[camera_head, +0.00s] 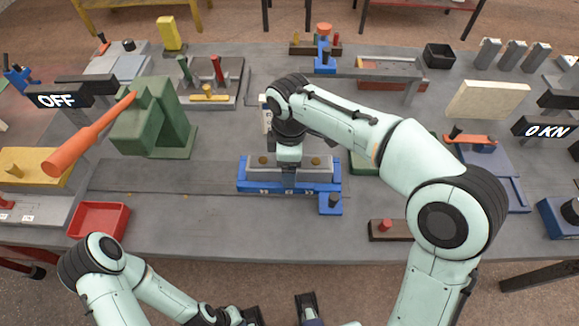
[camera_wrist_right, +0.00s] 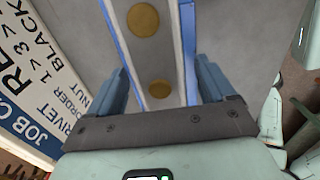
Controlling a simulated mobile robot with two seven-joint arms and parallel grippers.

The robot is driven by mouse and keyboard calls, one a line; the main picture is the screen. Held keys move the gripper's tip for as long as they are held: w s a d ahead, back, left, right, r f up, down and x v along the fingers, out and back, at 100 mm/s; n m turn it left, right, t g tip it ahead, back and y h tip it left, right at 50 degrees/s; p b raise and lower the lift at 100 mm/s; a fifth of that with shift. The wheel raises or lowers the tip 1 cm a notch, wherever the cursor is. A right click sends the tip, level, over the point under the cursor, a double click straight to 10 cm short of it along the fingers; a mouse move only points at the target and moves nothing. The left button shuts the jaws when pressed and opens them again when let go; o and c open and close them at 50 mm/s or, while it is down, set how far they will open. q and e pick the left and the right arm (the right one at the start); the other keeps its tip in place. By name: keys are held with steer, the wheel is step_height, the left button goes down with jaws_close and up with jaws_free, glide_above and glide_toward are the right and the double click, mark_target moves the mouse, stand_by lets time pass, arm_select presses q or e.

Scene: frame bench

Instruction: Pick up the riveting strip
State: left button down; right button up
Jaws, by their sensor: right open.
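The riveting strip (camera_head: 304,171) looks like a long grey bar with brass-coloured round rivet heads. It lies in a blue fixture (camera_head: 262,189) at the middle of the bench. In the right wrist view the strip (camera_wrist_right: 153,60) runs between my right gripper's fingers, with two brass discs showing. My right gripper (camera_head: 288,180) is open and points down over the strip's middle; the wrist view shows its two blue-grey fingers (camera_wrist_right: 161,88) apart, one on each side. Whether they touch the strip I cannot tell.
A green press (camera_head: 150,125) with an orange handle (camera_head: 88,135) stands left. A red tray (camera_head: 98,221) is at the front left. A printed job card (camera_wrist_right: 38,85) shows beside the gripper. A small blue block (camera_head: 330,204) stands at the fixture's front right.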

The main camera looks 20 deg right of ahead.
steer(key=c, duration=1.4)
steer(key=shift+r, duration=0.1)
